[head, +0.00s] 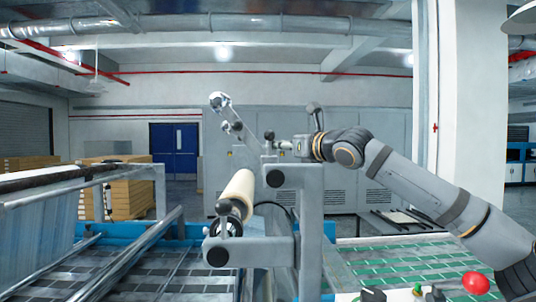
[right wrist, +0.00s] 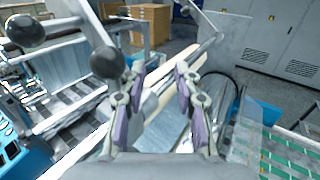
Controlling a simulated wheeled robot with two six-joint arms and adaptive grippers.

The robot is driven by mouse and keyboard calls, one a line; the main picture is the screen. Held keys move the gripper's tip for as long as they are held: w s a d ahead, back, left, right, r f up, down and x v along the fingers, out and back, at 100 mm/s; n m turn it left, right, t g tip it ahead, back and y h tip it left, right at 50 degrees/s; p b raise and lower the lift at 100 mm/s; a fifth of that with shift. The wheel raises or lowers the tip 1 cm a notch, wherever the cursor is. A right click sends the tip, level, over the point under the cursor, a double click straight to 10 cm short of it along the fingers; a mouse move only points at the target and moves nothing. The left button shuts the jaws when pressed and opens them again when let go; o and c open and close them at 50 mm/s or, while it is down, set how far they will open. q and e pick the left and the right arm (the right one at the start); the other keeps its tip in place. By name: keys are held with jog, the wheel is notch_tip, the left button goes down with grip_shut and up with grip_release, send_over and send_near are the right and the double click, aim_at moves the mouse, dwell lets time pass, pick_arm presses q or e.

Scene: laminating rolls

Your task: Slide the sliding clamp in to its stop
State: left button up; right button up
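My right gripper (head: 271,144) reaches in from the right in the head view, above the grey bracket at the roll's near end. In the right wrist view its two fingers (right wrist: 160,78) stand apart with purple inner pads, and nothing shows gripped between them. The cream roll (head: 238,188) lies below and left of it; the roll (right wrist: 158,92) also shows beyond the fingers. A dark round collar with a black knob (head: 224,207) sits at the roll's near end; I cannot tell for sure whether it is the sliding clamp. My left gripper is not in view.
A grey upright frame (head: 309,230) stands beside the roll. Black ball knobs (right wrist: 107,62) are close to the left finger in the wrist view. A lever (head: 232,126) rises behind the roll. A red button (head: 475,283) is at lower right, by a green-patterned bed (head: 395,262).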

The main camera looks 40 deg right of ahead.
jog(key=s+b, duration=0.3)
jog(key=s, duration=0.3)
jog(key=shift+a+b, duration=0.35)
jog(key=shift+b, duration=0.05)
